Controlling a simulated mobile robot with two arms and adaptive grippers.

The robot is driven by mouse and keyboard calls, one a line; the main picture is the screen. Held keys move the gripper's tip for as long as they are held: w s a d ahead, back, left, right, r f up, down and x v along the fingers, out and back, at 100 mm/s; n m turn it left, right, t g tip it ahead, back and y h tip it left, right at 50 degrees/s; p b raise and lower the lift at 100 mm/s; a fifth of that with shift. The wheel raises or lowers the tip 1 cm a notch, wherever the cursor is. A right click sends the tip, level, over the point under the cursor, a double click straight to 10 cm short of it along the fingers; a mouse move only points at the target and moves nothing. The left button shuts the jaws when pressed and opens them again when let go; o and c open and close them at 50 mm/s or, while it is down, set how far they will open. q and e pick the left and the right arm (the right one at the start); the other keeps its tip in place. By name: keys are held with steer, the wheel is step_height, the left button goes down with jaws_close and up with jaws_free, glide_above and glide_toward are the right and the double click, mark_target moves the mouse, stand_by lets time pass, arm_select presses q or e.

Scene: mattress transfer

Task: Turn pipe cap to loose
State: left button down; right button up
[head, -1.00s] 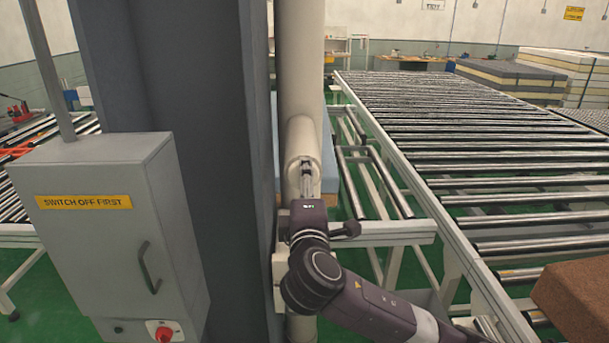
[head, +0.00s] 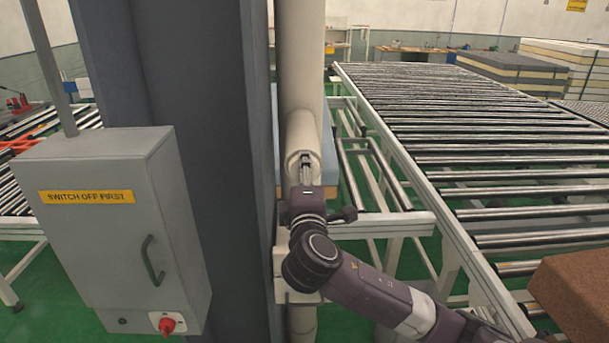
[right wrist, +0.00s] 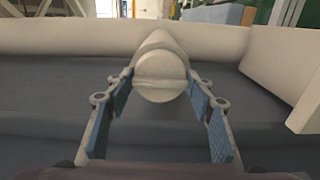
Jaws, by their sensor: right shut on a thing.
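The pale round pipe cap (right wrist: 160,75) sits on the end of a short side branch of the cream pipe (head: 299,50). In the right wrist view it is between my two blue-padded fingertips. My right gripper (head: 306,165) reaches up to the branch end in the head view, where its fingers hide part of the cap. It also shows in the right wrist view (right wrist: 160,88), shut on the cap from both sides. The wrist view does not clearly show the contact. My left gripper is not in view.
A dark grey column (head: 170,120) stands close left of the pipe. A grey switch box (head: 95,235) with a red knob (head: 167,325) is at left. A roller conveyor (head: 470,150) fills the right, with a brown block (head: 575,300) at its near edge.

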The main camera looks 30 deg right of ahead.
steer(key=shift+f, duration=0.1)
steer(key=m+b, duration=0.7)
steer(key=m, duration=1.1)
stand_by(0.5)
stand_by(0.4)
steer(key=o, duration=1.2)
steer(key=shift+c, duration=0.2)
steer(key=shift+r, duration=0.2)
